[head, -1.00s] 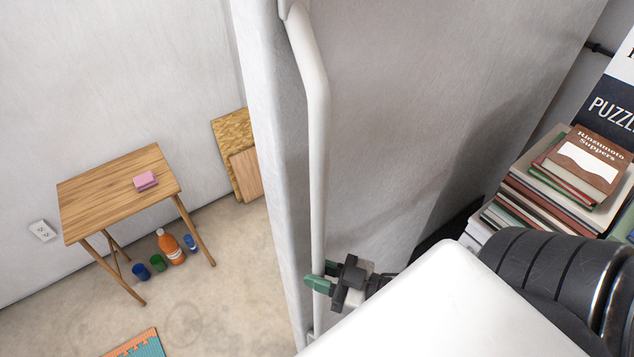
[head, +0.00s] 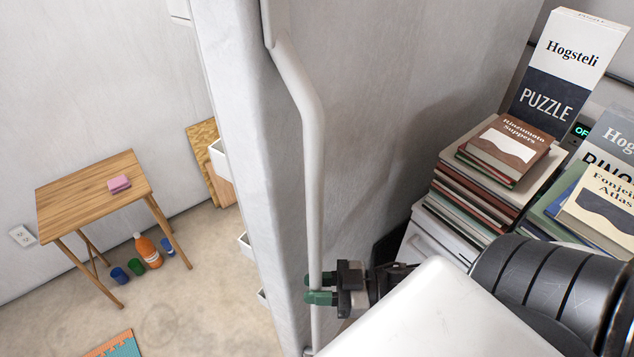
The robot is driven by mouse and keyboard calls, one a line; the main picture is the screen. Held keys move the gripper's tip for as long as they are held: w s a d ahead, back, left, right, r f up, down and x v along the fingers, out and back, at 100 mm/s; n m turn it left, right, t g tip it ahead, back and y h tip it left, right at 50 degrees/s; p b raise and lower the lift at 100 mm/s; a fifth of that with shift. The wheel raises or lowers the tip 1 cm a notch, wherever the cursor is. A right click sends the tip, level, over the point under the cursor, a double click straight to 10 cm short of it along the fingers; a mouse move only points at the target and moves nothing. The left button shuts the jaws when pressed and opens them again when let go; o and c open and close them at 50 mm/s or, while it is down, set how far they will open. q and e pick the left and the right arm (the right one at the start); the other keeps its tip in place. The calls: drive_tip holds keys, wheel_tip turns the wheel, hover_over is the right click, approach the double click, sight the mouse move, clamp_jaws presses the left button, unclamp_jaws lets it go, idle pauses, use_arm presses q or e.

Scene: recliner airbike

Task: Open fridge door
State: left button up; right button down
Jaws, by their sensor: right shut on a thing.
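The fridge door (head: 400,75) is a light grey panel seen from above, standing ajar. White shelf edges (head: 216,157) show past its left edge, on the inner side. A long white bar handle (head: 314,180) runs down the door's outer face. My right gripper (head: 322,297) is shut on the lower part of the handle, its green fingertips around the bar. My white and black right arm comes in from the lower right. My left gripper is not in view.
A small wooden table (head: 90,195) with a pink block stands at the left, with an orange bottle (head: 148,251) and cups under it. Stacked books (head: 490,170) and puzzle boxes (head: 565,70) stand at the right. The floor (head: 200,300) between table and door is clear.

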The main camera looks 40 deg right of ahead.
drive_tip(key=shift+s+f, duration=0.15)
drive_tip(key=c, duration=1.3)
unclamp_jaws()
drive_tip(key=o, duration=0.3)
drive_tip(key=shift+a, duration=0.1)
drive_tip(key=shift+o, duration=0.2)
drive_tip(key=b+v, duration=0.1)
drive_tip(key=v, duration=0.9)
drive_tip(key=shift+s+d, duration=0.2)
drive_tip(key=shift+d, duration=0.15)
